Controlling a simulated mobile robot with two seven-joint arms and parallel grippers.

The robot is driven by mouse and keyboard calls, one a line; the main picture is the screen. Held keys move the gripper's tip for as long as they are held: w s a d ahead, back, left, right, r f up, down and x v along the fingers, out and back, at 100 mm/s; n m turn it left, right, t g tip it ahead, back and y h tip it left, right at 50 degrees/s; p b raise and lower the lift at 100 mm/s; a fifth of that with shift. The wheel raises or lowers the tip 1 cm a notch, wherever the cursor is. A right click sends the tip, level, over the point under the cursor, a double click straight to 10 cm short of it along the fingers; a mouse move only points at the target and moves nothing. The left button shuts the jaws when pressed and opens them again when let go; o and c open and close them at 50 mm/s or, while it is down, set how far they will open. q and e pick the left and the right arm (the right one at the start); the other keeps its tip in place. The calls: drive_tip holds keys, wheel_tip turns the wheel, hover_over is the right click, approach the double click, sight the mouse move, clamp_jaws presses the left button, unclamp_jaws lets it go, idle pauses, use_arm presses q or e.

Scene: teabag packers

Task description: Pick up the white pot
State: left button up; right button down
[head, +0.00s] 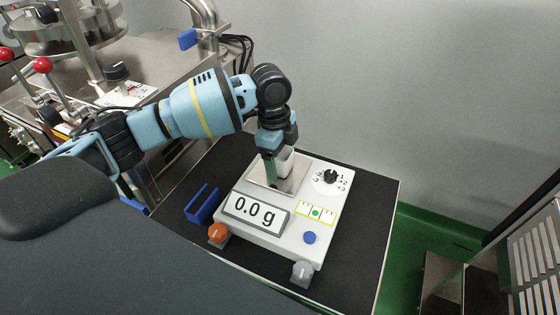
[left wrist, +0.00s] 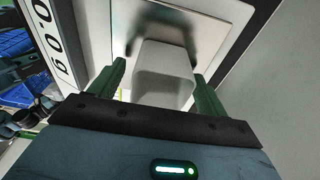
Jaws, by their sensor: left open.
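The white pot (left wrist: 163,75) stands on the metal pan of the scale, between the two green fingers of my left gripper (left wrist: 160,88) in the left wrist view. The fingers are open, one on each side of the pot, and a gap shows beside it. In the head view the pot (head: 287,160) is partly hidden behind my left gripper (head: 278,165), which points down at the scale pan (head: 293,182). My right gripper is not in view.
The white scale (head: 280,225) reads 0.0 g and stands on a black tabletop (head: 365,220). A blue holder (head: 202,205) lies to its left. Metal machinery (head: 150,60) stands behind left.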

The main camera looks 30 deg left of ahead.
use_arm(q)
drive_tip(key=shift+c, duration=0.3)
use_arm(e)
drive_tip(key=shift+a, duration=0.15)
use_arm(q)
drive_tip(key=c, duration=1)
